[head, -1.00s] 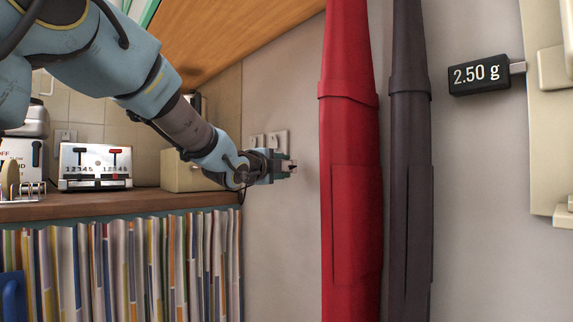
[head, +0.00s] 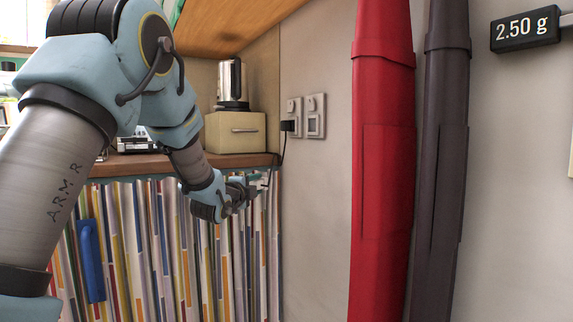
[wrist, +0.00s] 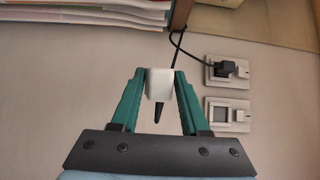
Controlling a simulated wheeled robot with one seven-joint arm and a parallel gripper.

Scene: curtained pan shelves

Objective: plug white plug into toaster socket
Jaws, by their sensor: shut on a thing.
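My gripper (head: 255,188) is low beside the shelf edge, in front of the files. In the wrist view its teal fingers (wrist: 158,88) are shut on a white plug (wrist: 159,82) with a dark tapered end. Two wall sockets are to the right in the wrist view. One socket (wrist: 218,85) holds a black plug (wrist: 225,68); the other socket (wrist: 222,117) has nothing in it. The head view also shows the filled socket (head: 295,108) and the empty socket (head: 316,118). The white plug is apart from both. The toaster (head: 136,141) is mostly hidden behind my arm.
A wooden shelf (head: 240,160) carries a cream drawer box (head: 234,133) with a silver kettle (head: 230,82) on top. A dark cord (head: 270,172) hangs over its edge. Files (head: 225,265) fill the space below. Red (head: 382,190) and grey (head: 440,190) curtains hang right of the sockets.

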